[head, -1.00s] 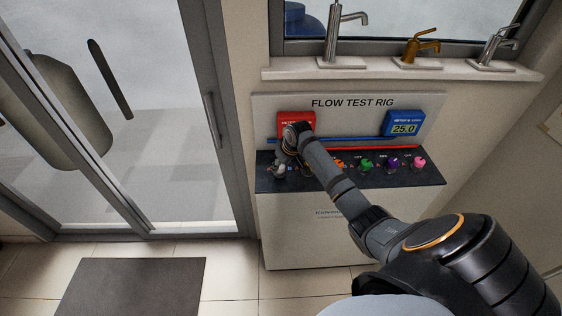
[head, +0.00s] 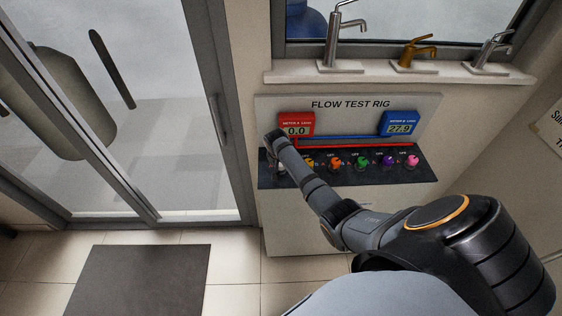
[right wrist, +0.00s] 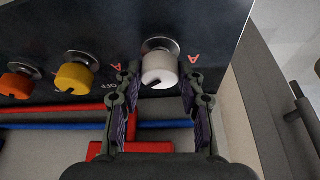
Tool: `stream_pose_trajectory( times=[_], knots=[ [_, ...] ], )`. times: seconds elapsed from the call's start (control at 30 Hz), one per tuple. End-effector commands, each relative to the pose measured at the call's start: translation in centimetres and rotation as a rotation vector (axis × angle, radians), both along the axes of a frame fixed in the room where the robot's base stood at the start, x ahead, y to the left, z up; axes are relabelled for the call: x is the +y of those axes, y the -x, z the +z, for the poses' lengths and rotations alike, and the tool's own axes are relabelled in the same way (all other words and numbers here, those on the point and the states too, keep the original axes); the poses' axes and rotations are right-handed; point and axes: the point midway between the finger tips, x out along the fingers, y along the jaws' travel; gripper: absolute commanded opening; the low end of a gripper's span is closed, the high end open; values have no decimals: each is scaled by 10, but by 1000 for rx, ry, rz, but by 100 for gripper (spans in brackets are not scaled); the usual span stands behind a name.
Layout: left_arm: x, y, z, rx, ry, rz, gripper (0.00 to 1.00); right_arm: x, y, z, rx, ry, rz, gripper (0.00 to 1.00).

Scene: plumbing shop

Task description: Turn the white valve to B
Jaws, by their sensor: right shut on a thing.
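The white valve (right wrist: 160,66) shows in the right wrist view as a round white knob on a dark panel, with a dark mark on its edge. My right gripper (right wrist: 159,82) has one finger on each side of the knob and is shut on it. Orange letters stand on the panel on both sides of it. In the head view my right arm hides the valve and most of the gripper at the panel's left end. The red meter A (head: 296,127) reads 0.0, and the blue meter B (head: 399,124) reads 27.9. My left gripper is not in view.
Right of my arm, yellow (head: 308,163), orange (head: 333,162), green (head: 361,160), purple (head: 388,160) and pink (head: 413,160) valves line the dark panel. Red and blue pipes run above them. Taps stand on the sill (head: 390,74) above. A glass door is at left.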

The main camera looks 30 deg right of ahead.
Motion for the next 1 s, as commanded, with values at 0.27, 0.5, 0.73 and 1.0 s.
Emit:
stream_pose_trajectory(
  times=[0.27,0.5,0.73,1.0],
  knots=[
    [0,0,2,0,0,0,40,0,-1,1,-3,1,-75,7],
    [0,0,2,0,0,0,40,0,-1,1,-4,1,-91,7],
    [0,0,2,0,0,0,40,0,-1,1,-3,1,-90,7],
    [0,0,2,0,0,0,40,0,-1,1,-2,0,-89,62]
  ],
)
